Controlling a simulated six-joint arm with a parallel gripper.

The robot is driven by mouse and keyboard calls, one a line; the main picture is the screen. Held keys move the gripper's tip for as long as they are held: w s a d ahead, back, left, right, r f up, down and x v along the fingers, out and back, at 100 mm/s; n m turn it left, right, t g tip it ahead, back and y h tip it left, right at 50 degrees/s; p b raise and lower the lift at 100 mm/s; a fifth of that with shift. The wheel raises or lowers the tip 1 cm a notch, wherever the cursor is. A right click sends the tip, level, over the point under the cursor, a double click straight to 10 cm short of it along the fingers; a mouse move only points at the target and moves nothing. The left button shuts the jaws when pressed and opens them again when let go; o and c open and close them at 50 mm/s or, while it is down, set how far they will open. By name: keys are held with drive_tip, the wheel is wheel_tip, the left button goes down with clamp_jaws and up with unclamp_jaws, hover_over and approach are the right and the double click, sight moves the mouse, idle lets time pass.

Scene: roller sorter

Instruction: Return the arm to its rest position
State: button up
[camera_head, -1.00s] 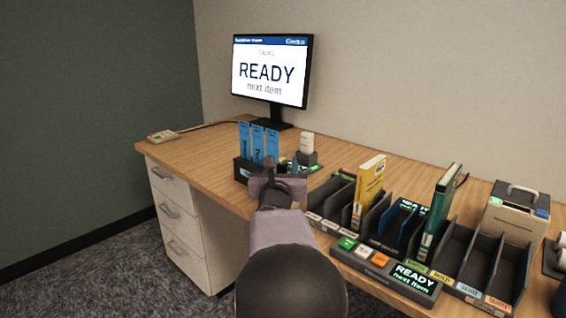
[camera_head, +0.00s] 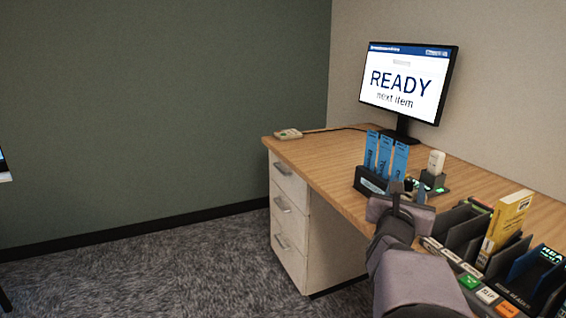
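My arm (camera_head: 418,280) reaches up from the lower right of the head view, over the desk's front edge. My gripper (camera_head: 401,192) is at its far end, just in front of the black holder (camera_head: 370,181) with blue cards. The gripper is small and seen from behind. Its fingertips are not clear, so I cannot tell whether it is open or shut. No held object shows.
The wooden desk (camera_head: 318,160) carries a monitor (camera_head: 408,85) reading "READY next item", a white scanner in a stand (camera_head: 435,165), and dark sorter slots with a yellow book (camera_head: 507,222). Drawers (camera_head: 288,215) stand below. The carpet at left is clear.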

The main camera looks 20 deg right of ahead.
wheel_tip(320, 180, up, 9)
drive_tip(key=w+a+m+p, duration=0.1)
drive_tip(key=w+m+p, duration=0.25)
drive_tip(key=m, duration=0.55)
drive_tip(key=s+a+f+m+g+y+b, duration=0.1)
drive_tip(key=s+a+f+m+g+y, duration=0.1)
drive_tip(key=a+f+m, duration=0.45)
drive_tip(key=s+a+f+m+g+y, duration=0.2)
drive_tip(key=a+f, duration=0.1)
drive_tip(key=f, duration=0.7)
drive_tip(key=s+a+f+m+g+y+b, duration=0.1)
drive_tip(key=s+a+f+m+g+y, duration=0.1)
drive_tip(key=a+f+m, duration=0.45)
drive_tip(key=s+a+f+m+g+y+b, duration=0.1)
drive_tip(key=s+a+f+g+y, duration=0.1)
drive_tip(key=s+a+f+y, duration=0.55)
drive_tip(key=s+a+f+g+b, duration=0.1)
drive_tip(key=s+a+f+g, duration=0.3)
drive_tip(key=a+f, duration=0.8)
wheel_tip(320, 180, up, 37)
drive_tip(key=s+a+t+p, duration=0.1)
drive_tip(key=s+a+p, duration=0.1)
drive_tip(key=p, duration=3.4)
drive_tip(key=shift+s+a+f+y, duration=0.15)
drive_tip(key=shift+a+y, duration=0.1)
drive_tip(key=shift+y, duration=0.1)
